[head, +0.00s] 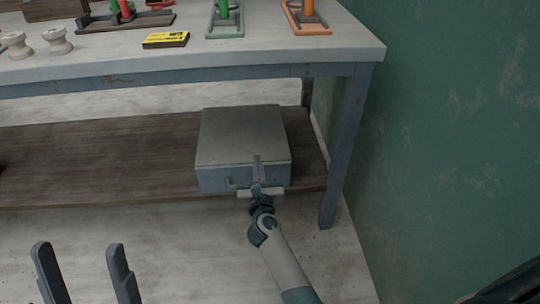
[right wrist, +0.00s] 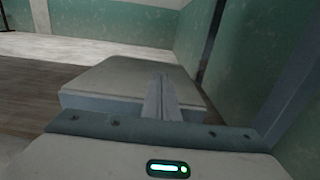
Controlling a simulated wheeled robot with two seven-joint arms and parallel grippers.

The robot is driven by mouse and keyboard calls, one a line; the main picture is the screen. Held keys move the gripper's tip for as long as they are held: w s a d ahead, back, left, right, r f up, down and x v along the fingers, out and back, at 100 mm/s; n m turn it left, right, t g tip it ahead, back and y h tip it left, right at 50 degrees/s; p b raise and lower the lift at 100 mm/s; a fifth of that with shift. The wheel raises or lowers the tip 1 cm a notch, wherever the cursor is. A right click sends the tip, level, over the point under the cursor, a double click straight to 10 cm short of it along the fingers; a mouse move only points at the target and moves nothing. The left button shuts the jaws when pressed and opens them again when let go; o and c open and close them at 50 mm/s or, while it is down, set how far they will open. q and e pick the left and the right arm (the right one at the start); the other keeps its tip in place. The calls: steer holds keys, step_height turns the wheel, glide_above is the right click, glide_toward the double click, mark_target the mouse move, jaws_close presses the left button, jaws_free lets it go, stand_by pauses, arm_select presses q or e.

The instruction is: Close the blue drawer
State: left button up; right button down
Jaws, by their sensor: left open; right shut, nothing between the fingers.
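The blue drawer (head: 212,182) is the blue-grey front of a small box with a grey top (head: 240,135), on the lower shelf under the table. I see no open gap between front and box top, but my gripper covers part of the front. My right gripper (head: 257,165) is shut and empty at the right part of the front, its fingertips overlapping the box top's near edge; contact cannot be told. In the right wrist view its fingers (right wrist: 160,97) point at the box (right wrist: 125,80). My left gripper (head: 83,262) is open and empty at lower left.
A table leg (head: 345,150) and a green wall (head: 455,130) stand to the right.

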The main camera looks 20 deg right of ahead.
arm_select(q)
steer(key=shift+w+d+f+n+g+y+p, duration=0.2)
steer(key=shift+d+f+g+p, duration=0.15)
steer(key=shift+d+f+g, duration=0.3)
steer(key=shift+w+d+f+n+g+y+p, duration=0.15)
steer(key=shift+d+f+g+p, duration=0.3)
steer(key=shift+f, duration=0.45)
steer(key=shift+w+d+f+n+g+y+p, duration=0.2)
steer(key=shift+d+f+g, duration=0.25)
steer(key=shift+f+g, duration=0.3)
arm_select(e)
steer(key=shift+s+d+r, duration=0.6)
steer(key=shift+s+d, duration=0.15)
steer(key=shift+s+d+r, duration=0.55)
steer(key=shift+s+d, duration=0.15)
